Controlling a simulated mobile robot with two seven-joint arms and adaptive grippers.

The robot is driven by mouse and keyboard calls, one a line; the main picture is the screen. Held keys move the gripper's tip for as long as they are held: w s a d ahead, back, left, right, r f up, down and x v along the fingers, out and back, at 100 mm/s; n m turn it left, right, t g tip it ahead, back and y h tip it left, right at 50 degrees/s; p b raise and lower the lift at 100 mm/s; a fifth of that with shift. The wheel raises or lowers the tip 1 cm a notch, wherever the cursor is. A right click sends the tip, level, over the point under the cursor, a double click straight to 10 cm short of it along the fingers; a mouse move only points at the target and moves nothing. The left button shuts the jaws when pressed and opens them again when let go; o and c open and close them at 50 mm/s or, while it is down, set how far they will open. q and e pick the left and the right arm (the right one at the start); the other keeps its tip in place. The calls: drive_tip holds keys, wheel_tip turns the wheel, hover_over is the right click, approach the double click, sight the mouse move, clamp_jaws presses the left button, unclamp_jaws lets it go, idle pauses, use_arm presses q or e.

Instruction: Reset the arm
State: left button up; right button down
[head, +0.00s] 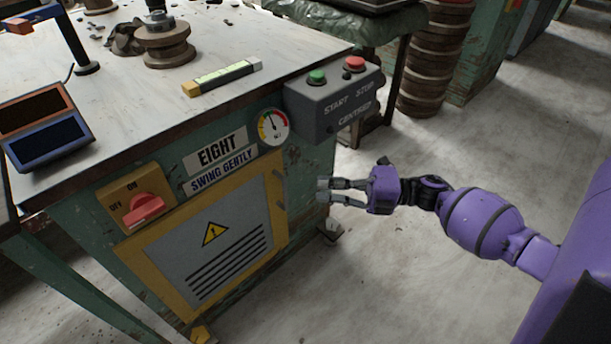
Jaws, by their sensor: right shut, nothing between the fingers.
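My right arm (482,222) is purple and reaches in from the right edge, over the floor. Its gripper (323,191) points left, just off the right side of the green machine cabinet (305,170), below the start/stop box. The gripper is shut with nothing in it. I cannot tell whether its tips touch the cabinet. My left arm and gripper do not show.
The start/stop box (335,115) has a green button (316,77) and a red button (354,64). The cabinet front holds a red rotary switch (143,208) and a gauge (273,127). A yellow-ended level (222,78) lies on top. Concrete floor (400,290) is clear below my arm.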

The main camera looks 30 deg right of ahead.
drive_tip(key=shift+s+d, duration=0.1)
drive_tip(key=shift+d, duration=0.05)
